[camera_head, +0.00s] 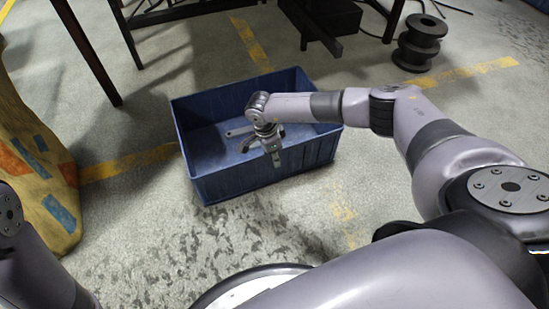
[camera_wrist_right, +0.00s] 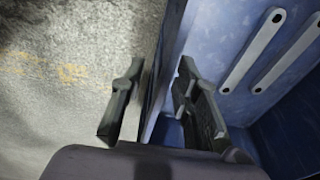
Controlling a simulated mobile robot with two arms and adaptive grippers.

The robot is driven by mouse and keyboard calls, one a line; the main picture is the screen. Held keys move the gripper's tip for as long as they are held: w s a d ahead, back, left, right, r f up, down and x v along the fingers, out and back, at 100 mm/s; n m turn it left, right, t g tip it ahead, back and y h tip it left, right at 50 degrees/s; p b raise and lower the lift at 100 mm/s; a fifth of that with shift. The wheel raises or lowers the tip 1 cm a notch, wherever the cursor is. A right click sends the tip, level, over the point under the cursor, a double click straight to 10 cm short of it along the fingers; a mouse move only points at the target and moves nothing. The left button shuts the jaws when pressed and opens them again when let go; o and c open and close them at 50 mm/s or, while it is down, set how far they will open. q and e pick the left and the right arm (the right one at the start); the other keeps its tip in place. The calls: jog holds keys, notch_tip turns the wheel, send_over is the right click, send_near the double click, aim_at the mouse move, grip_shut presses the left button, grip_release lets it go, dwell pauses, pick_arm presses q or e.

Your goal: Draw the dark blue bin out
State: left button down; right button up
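The dark blue bin (camera_head: 235,183) stands on the concrete floor in the middle of the head view, open at the top. Grey metal brackets (camera_head: 238,131) lie inside it; two flat ones with holes show in the wrist view (camera_wrist_right: 252,50). My right gripper (camera_head: 272,158) reaches down over the bin's near wall. In the right wrist view its two fingers (camera_wrist_right: 158,104) stand apart, one outside the wall and one inside. The bin wall (camera_wrist_right: 163,70) runs between them, with a visible gap on the outer side. My left gripper is out of view.
Dark table legs (camera_head: 88,50) and a dark frame stand behind the bin. A black spool (camera_head: 420,42) stands at the back right, with cables near it. A yellowish wrapped object (camera_head: 35,165) is at the left. The floor in front of the bin is clear.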

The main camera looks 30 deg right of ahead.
jog(key=r, duration=0.3)
jog(key=a+r, duration=0.1)
jog(key=r, duration=0.6)
jog(key=shift+a, duration=0.25)
